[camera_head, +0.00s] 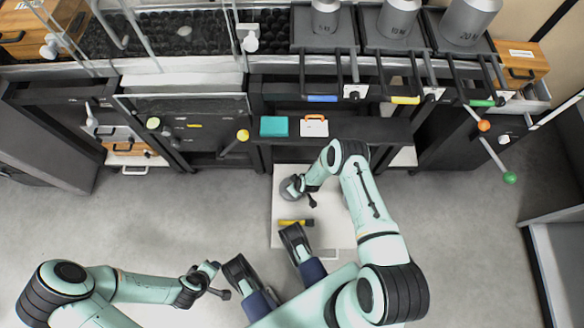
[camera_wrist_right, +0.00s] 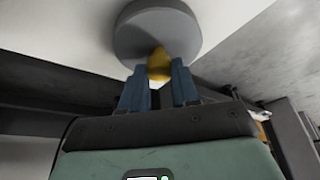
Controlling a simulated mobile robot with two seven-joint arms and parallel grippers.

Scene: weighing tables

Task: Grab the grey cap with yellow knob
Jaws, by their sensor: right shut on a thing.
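The grey cap (camera_wrist_right: 157,30) is a round disc with a yellow knob (camera_wrist_right: 158,66), seen in the right wrist view. My right gripper (camera_wrist_right: 159,72) has its two blue fingers on either side of the knob and is shut on it. I cannot tell whether the cap touches that surface. My left gripper (camera_head: 210,268) is low in the head view, away from the cap; its finger gap is too small to judge.
Large grey weights (camera_head: 398,18) stand at the back. Grey floor (camera_head: 470,240) is clear at right.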

